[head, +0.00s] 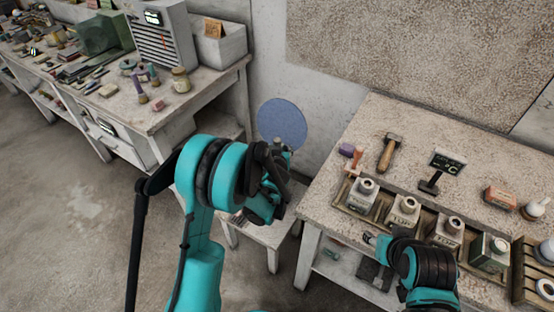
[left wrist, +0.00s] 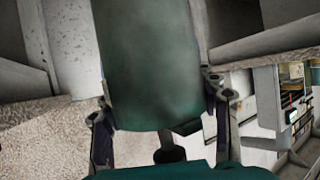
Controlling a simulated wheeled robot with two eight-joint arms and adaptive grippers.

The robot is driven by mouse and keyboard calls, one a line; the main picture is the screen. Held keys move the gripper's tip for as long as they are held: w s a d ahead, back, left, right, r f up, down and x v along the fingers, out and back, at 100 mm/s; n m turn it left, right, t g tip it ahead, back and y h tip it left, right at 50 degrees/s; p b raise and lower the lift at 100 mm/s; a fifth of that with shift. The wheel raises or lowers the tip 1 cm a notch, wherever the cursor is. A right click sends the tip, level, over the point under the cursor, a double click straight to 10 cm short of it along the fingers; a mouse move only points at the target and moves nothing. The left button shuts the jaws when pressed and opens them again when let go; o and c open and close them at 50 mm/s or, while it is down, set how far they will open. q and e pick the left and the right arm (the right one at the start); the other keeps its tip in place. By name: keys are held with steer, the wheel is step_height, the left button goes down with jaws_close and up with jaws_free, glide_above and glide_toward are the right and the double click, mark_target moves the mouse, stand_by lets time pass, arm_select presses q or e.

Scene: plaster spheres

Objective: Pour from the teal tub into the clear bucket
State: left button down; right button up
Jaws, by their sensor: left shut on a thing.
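The teal tub (left wrist: 150,60) fills the upper middle of the left wrist view as a dark teal rounded body. My left gripper (left wrist: 160,100) is shut on it, with one finger on each side. In the head view my left gripper (head: 268,185) is in front of the wall, left of the right-hand workbench. I cannot make out the tub there; the gripper and wrist cover that area. My right gripper (head: 372,239) is low at the front edge of the right workbench, too small to tell its opening. I cannot make out a clear bucket in either view.
A blue-grey disc (head: 282,122) shows beyond my left gripper. A pale low table (head: 268,236) stands beneath it. A cluttered bench (head: 200,101) stands at the left.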

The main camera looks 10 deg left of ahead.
arm_select(q)
step_height(320, 180, down, 11)
steer(key=d+n+g+h, duration=0.1)
steer(key=n+g+h, duration=0.3)
steer(key=n+h, duration=0.2)
steer(key=shift+w+f+n+h, duration=0.2)
steer(key=shift+w+n+h, duration=0.1)
steer(key=shift+h, duration=0.7)
arm_select(e)
steer(key=shift+s+d+f, duration=0.1)
steer(key=shift+f, duration=0.35)
arm_select(q)
steer(key=shift+a+f+h, duration=0.1)
steer(key=shift+f+h, duration=0.2)
steer(key=shift+f, duration=0.1)
steer(key=shift+g, duration=0.3)
steer(key=shift+r+n+h, duration=0.1)
steer(key=shift+n+h, duration=0.3)
